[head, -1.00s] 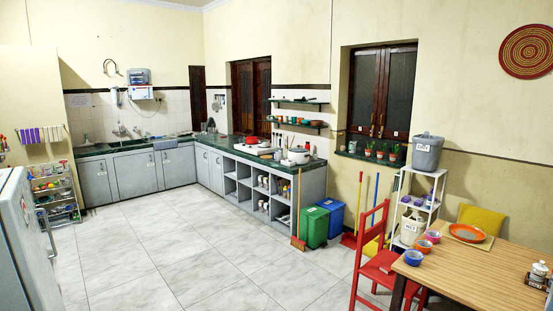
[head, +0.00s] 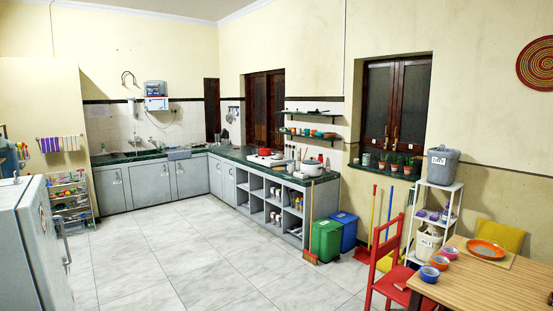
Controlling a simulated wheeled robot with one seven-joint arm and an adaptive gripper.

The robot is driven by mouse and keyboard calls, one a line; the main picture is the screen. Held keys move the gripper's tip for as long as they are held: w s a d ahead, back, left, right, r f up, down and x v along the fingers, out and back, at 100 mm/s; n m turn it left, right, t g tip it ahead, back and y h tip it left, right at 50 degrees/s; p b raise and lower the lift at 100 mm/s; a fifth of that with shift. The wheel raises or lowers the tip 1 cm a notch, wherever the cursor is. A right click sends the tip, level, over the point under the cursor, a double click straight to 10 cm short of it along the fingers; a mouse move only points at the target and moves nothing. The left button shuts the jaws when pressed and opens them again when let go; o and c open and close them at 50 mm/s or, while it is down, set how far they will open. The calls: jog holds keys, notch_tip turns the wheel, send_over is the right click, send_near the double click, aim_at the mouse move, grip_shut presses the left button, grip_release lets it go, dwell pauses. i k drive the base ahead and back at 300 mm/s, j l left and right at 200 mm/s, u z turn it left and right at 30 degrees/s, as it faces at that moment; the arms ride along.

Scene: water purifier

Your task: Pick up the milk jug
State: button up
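I cannot single out the milk jug with certainty. A white container (head: 428,243) with a dark-lettered label stands low on the white shelf rack at the right. It could be the milk jug, but the lettering is too small to read surely. My gripper is not in view.
A wooden table (head: 470,280) with bowls and an orange plate (head: 485,250) is at right front, beside a red chair (head: 388,262). Green (head: 326,240) and blue (head: 344,228) bins stand by the counter (head: 205,150). A fridge (head: 35,245) is at left. The tiled floor (head: 190,255) between is clear.

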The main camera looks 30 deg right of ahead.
aim_at(290, 168)
jog(key=i+l+z, duration=0.35)
jog(key=i, duration=0.25)
jog(key=i+z, duration=0.35)
jog(key=i, duration=0.25)
jog(key=i+z, duration=0.1)
jog(key=i, duration=4.65)
jog(key=i+z, duration=0.2)
jog(key=i, duration=0.2)
jog(key=i+j+z, duration=0.15)
jog(key=i, duration=0.3)
jog(key=i+j+z, duration=0.2)
jog(key=i, duration=0.2)
jog(key=i+j+z, duration=0.15)
jog(key=i+j, duration=0.15)
jog(key=i+j+z, duration=0.75)
jog(key=i+j, duration=0.05)
jog(key=i, duration=0.05)
